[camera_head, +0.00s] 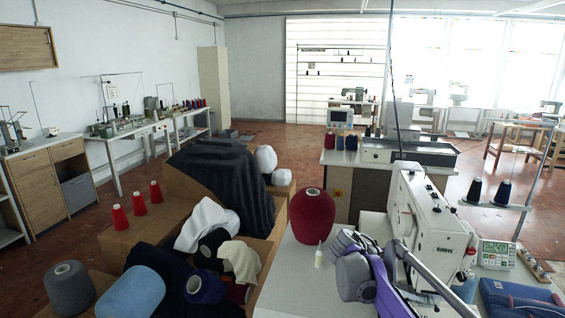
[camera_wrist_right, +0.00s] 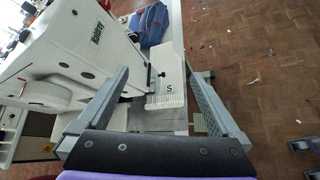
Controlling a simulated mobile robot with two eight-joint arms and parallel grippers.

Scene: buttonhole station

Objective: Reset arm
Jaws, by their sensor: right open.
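My right gripper (camera_head: 432,272) is in front of the white buttonhole machine (camera_head: 432,212) at the lower right of the head view, with my purple arm behind it. In the right wrist view the two grey fingers (camera_wrist_right: 158,78) stand wide apart with nothing held between them. The machine's body (camera_wrist_right: 75,60) fills the left of that view, and a light plate marked S (camera_wrist_right: 167,88) shows beyond the gap between the fingers. Whether a finger touches the machine cannot be told. My left gripper is not in view.
A dark red yarn cone (camera_head: 311,216) and a small white bottle (camera_head: 319,257) stand on the table left of my arm. A control box (camera_head: 496,254) and blue folded cloth (camera_head: 520,298) lie right. Boxes with cloth and cones fill the left. Open floor (camera_wrist_right: 255,75) lies right of the gripper.

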